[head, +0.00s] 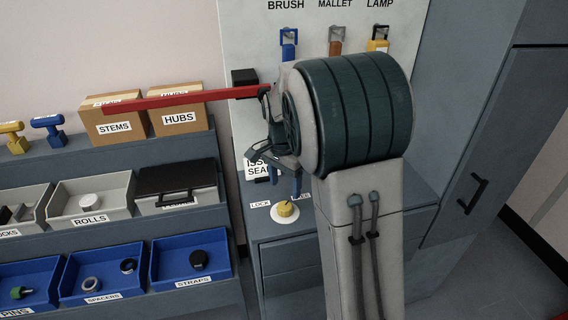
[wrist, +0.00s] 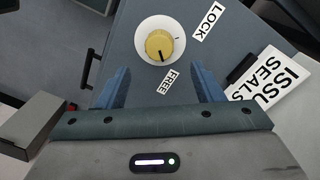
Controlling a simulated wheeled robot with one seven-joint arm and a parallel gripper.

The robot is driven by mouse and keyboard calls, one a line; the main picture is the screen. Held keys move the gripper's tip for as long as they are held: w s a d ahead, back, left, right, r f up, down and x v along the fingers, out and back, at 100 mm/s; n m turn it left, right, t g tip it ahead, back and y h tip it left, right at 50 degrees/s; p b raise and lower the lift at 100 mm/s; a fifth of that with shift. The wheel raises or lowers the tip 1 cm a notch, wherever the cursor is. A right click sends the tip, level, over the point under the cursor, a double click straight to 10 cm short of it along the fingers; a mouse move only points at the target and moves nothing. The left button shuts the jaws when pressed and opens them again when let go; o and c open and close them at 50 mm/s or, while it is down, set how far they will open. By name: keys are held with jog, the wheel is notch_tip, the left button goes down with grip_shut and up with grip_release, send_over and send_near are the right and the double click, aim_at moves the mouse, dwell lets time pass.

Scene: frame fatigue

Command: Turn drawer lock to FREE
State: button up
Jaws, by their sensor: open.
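The drawer lock is a yellow round knob (head: 286,209) on a white disc on the grey cabinet top. In the wrist view the knob (wrist: 159,45) lies just beyond and between my fingertips. A black mark on the knob points down, roughly toward the FREE label (wrist: 169,81); I cannot tell if it lines up exactly. The LOCK label (wrist: 207,21) is to the upper right there, and a small tick on the disc lies on that side. My gripper (wrist: 160,69) is open and empty, its blue fingers apart from the knob. In the head view my gripper (head: 285,182) hangs just above the knob.
An ISSUE SEALS card (wrist: 272,85) with a black item lies close to the right finger. A red bar (head: 185,97) extends left behind my wrist. Shelves with bins (head: 92,202) stand at left. Tools hang on the board (head: 250,40) behind. A drawer handle (wrist: 90,68) shows at left.

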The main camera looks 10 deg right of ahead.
notch_tip(320, 180, up, 7)
jog(key=shift+w, duration=0.15)
jog(key=shift+a+f, duration=0.1)
dwell(0.4)
jog(key=s+f+n+t, duration=0.1)
jog(key=s+n+t, duration=0.2)
jog(key=s+n, duration=0.8)
jog(key=shift+s+f, duration=0.35)
jog(key=shift+s, duration=5)
